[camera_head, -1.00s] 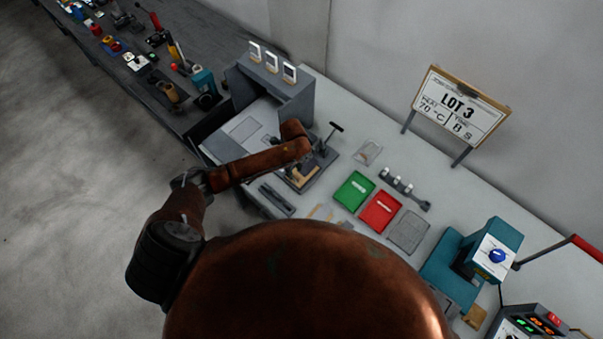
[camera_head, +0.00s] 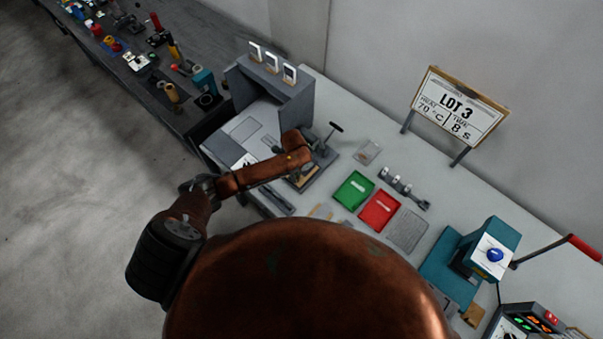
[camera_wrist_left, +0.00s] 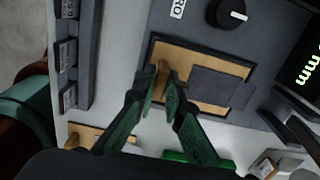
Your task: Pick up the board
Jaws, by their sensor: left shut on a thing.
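In the left wrist view the board (camera_wrist_left: 222,103) is a flat tan plate with a dark grey patch, lying in a dark-framed recess of a grey device. A short tan upright piece (camera_wrist_left: 161,72) stands at its left part. My left gripper (camera_wrist_left: 163,88), with green fingers, is shut on this upright piece. I cannot tell whether the board is lifted at all. In the head view a tan part of the board (camera_head: 307,175) shows under my left arm, which hides the fingertips. My right gripper is in neither view.
The grey device has a black knob (camera_wrist_left: 231,14) and a display (camera_wrist_left: 303,67). A teal press (camera_head: 452,264) stands further right. A grey shelf unit (camera_head: 290,95) stands behind my arm.

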